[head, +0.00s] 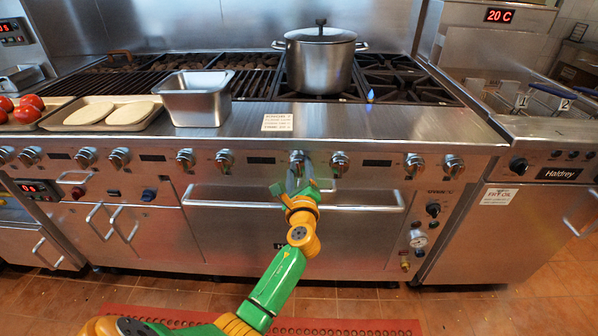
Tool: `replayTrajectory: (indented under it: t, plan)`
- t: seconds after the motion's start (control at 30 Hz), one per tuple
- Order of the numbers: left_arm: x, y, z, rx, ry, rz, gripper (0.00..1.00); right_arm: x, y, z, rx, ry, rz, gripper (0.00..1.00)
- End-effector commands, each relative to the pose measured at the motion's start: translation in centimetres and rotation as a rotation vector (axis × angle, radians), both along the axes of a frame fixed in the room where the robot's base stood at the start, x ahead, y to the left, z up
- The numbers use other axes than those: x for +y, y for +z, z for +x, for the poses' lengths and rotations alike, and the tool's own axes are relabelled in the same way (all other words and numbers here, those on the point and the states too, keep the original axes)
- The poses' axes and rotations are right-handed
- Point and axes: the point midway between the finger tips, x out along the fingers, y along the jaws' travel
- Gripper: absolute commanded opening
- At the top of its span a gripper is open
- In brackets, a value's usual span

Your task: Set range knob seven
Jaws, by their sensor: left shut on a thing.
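The steel range has a row of silver knobs along its front panel. My green and orange left arm reaches up from the bottom left. My left gripper (297,178) is at the front panel, shut on a range knob (296,156) right of the panel's middle. The gripper fingers partly cover this knob's lower part, so its exact angle is hard to tell. Another knob (340,162) sits just to its right, apart from the gripper, and one more (224,159) is farther left. My right gripper is out of view.
A lidded steel pot (320,68) stands on the burners, with a small blue flame (370,96) to its right. A steel pan (196,104) and a tray (70,126) with flat buns are at left. The oven handle (240,205) runs below the knobs.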

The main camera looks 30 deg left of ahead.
Motion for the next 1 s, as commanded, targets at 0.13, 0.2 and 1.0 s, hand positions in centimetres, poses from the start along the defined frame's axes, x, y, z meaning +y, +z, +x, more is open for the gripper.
replayTrajectory:
  t: [0.13, 0.2, 1.0]
  plan:
    - [-0.03, -0.23, -0.05, -0.058, 0.001, -0.104, 0.04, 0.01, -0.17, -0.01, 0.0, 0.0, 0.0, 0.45]
    - [-0.03, -0.22, -0.05, -0.089, 0.001, -0.156, 0.04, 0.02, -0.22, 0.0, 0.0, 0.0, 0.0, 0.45]
    - [-0.03, -0.18, -0.08, -0.321, 0.002, -0.54, 0.04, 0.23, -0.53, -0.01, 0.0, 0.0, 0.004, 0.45]
